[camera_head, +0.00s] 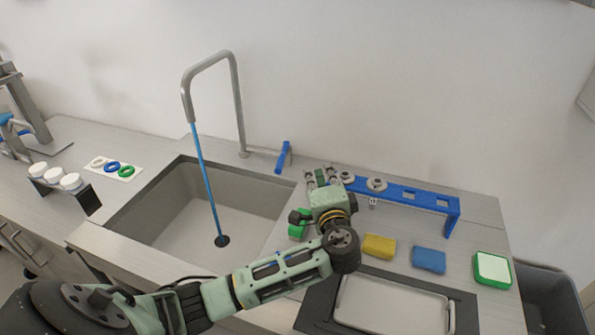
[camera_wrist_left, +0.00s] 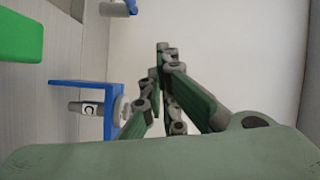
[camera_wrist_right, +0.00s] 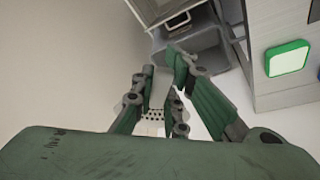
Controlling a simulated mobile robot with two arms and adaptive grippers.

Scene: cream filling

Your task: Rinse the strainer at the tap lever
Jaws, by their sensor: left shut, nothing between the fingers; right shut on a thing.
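The tap (camera_head: 236,95) arches over the sink at the back, and a blue stream (camera_head: 205,180) runs from its spout to the drain. The blue tap lever (camera_head: 284,157) sticks up to the right of the tap base. My left gripper (camera_head: 320,178) is shut and empty, to the right of the lever and apart from it, by the left end of the blue rack. Its closed fingers also show in the left wrist view (camera_wrist_left: 165,60). My right gripper (camera_wrist_right: 162,85) is outside the head view. It is shut on a pale perforated piece, the strainer (camera_wrist_right: 154,122), mostly hidden behind the fingers.
The blue rack (camera_head: 408,194) holds nozzle-like parts. Yellow (camera_head: 379,246) and blue (camera_head: 428,260) sponges, a green-edged pad (camera_head: 493,268) and a metal tray (camera_head: 343,315) lie on the right counter. White cups (camera_head: 54,174) and coloured rings (camera_head: 112,167) are left. The sink (camera_head: 165,225) is open.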

